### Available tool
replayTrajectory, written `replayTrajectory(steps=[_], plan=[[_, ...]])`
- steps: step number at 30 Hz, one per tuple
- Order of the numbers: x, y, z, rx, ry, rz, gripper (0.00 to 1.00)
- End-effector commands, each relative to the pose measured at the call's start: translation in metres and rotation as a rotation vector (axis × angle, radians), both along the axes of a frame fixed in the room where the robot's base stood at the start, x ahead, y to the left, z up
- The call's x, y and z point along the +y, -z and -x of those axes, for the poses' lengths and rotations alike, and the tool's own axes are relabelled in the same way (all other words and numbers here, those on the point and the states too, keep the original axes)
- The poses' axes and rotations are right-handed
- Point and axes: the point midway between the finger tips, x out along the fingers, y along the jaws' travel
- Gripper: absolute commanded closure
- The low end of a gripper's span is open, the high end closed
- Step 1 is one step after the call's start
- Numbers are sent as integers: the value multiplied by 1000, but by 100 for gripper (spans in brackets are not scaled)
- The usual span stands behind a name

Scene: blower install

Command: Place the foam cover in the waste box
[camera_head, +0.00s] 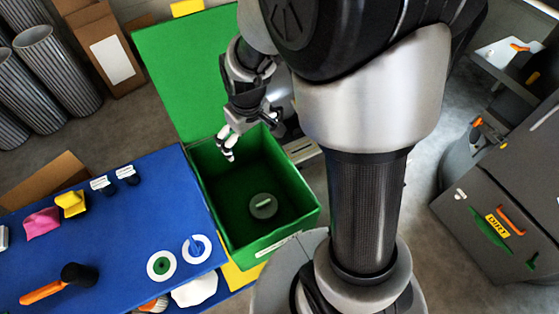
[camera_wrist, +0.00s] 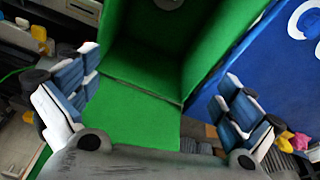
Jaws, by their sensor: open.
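The waste box (camera_head: 285,235) is a green open box with its lid (camera_head: 175,65) swung up, beside the blue table. A round grey disc with a pale bar across it, which looks like the foam cover (camera_head: 256,212), lies flat on the box floor. My gripper (camera_head: 228,146) is above the far part of the box opening, apart from the disc. In the wrist view my gripper (camera_wrist: 158,105) has its fingers wide apart with nothing between them. The green box (camera_wrist: 205,50) fills the middle there, and part of the grey disc (camera_wrist: 168,3) shows at the top edge.
The blue table (camera_head: 115,230) on the left holds an orange-handled mallet (camera_head: 60,285), two white rings, and pink and yellow items. Grey cylinders (camera_head: 60,65) and a cardboard box (camera_head: 105,50) stand behind. A dark grey cabinet (camera_head: 505,210) stands at the right.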

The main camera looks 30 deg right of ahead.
Motion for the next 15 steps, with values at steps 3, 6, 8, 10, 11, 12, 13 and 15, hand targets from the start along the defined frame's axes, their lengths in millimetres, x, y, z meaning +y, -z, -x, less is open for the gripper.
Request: replayTrajectory(steps=[3, 6, 8, 10, 11, 12, 13, 15], plan=[[4, -57, 29, -54, 39, -8, 0], [7, -94, 59, -90, 71, -17, 0], [9, -112, 79, -111, 92, -23, 0], [11, -130, 103, -135, 114, -31, 0], [12, -136, 114, -146, 124, -34, 0], [13, -143, 127, -159, 137, -40, 0], [13, -147, 137, -167, 144, -43, 0], [14, -155, 157, -186, 164, -51, 0]])
